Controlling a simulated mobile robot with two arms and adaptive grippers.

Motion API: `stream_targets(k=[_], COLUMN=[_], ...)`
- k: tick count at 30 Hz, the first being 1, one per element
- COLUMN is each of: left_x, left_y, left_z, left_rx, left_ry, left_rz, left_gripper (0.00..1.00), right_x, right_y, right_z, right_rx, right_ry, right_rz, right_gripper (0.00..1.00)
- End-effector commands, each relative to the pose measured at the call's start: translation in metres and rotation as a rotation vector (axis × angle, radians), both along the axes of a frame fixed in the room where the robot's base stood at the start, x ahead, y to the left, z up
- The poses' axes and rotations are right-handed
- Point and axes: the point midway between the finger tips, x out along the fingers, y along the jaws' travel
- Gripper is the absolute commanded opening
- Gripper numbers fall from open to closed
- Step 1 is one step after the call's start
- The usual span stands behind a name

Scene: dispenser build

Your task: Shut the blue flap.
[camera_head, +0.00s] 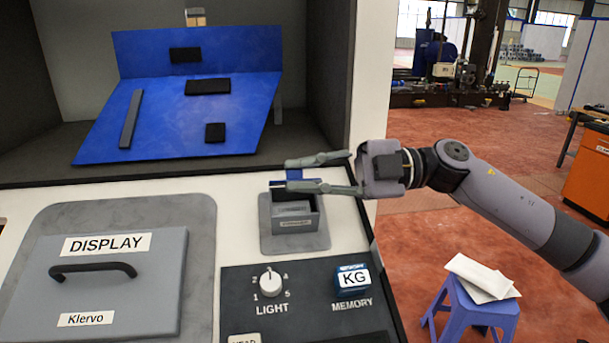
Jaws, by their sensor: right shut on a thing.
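A small blue flap (294,174) stands raised at the back edge of a small grey open-topped box (295,224). My right gripper (305,173) reaches in from the right above the box. Its two fingers are on either side of the blue flap, shut on it. The fingers hide part of the flap, so its exact tilt and hinge are hard to tell. The box's front carries a small label, too small to read. My left gripper is not in view.
Behind is a dark recess with a large blue panel (180,118) bearing dark blocks. A blue stool (470,312) stands right.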

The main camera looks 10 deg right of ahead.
Motion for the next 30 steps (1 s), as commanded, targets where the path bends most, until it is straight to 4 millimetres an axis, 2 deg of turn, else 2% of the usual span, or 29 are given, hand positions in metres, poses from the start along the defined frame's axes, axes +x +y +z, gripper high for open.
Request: stream_targets(k=[11,12,19,30], left_x=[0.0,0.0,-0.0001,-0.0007], left_y=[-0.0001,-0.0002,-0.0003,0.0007], left_z=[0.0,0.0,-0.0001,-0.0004], left_rx=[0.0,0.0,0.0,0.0], left_ry=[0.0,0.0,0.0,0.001], left_rz=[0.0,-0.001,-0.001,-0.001], left_gripper=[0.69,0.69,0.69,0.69], right_x=[0.0005,0.0005,0.0002,0.0004], right_y=[-0.0005,-0.0005,-0.0002,-0.0045], right_z=[0.0031,0.0031,0.0016,0.0005], right_rx=[0.004,0.004,0.002,0.001], right_ry=[-0.009,-0.008,-0.006,-0.004], right_rz=[-0.004,-0.004,-0.002,-0.002], right_gripper=[0.0,0.16,0.32,0.32])
